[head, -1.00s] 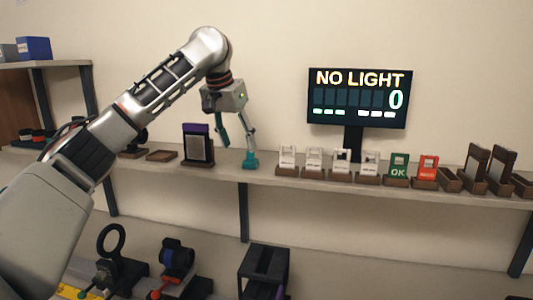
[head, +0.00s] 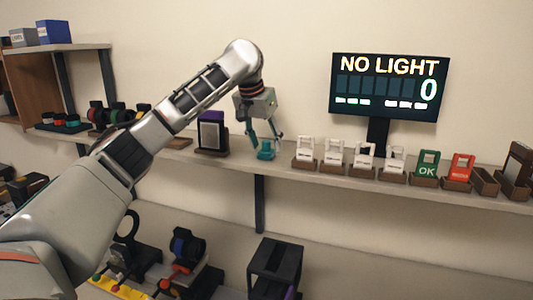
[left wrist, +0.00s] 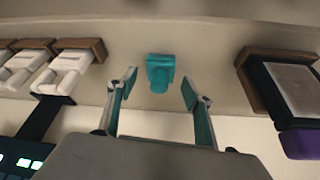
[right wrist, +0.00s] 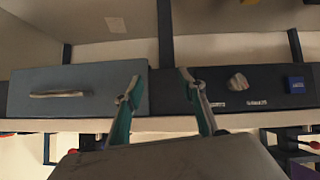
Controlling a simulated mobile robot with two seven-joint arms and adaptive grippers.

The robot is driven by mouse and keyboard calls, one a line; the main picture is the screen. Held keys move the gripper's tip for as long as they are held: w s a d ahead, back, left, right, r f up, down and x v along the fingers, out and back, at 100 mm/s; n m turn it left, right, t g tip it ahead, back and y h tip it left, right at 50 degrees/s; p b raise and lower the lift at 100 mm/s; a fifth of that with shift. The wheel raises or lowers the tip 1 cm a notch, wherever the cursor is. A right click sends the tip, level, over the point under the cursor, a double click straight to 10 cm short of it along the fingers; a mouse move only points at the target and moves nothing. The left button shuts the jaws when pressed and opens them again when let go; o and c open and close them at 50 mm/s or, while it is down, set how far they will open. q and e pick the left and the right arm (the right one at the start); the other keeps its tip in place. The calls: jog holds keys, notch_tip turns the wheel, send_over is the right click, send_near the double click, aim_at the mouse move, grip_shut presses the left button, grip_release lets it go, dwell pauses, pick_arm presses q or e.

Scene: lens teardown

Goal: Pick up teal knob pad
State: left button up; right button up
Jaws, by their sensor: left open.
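The teal knob pad (head: 265,151) stands on the long wall shelf, between the purple-topped block and the row of white tags. In the left wrist view the pad (left wrist: 160,72) lies beyond and between the two fingertips, not touching them. My left gripper (head: 265,137) is open just above the pad; it also shows in the left wrist view (left wrist: 158,88) with teal finger faces spread wide. My right gripper (right wrist: 158,85) shows only in its own wrist view, fingers apart and nothing between them, over a dark panel with a handle and a knob.
A purple-topped block (head: 212,133) stands left of the pad. Several white tags (head: 334,152), a green OK tag (head: 427,164) and a red tag (head: 460,167) stand to the right. A screen (head: 389,87) reads NO LIGHT and 0. The shelf directly beside the pad is clear.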

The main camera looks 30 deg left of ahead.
aim_at(266, 141)
pick_arm(q)
jog(key=shift+w+f, duration=0.1)
jog(key=shift+f, duration=0.05)
jog(key=c, duration=1.2)
notch_tip(266, 141, up, 20)
jog(key=shift+r, duration=0.1)
jog(key=shift+o, duration=0.6)
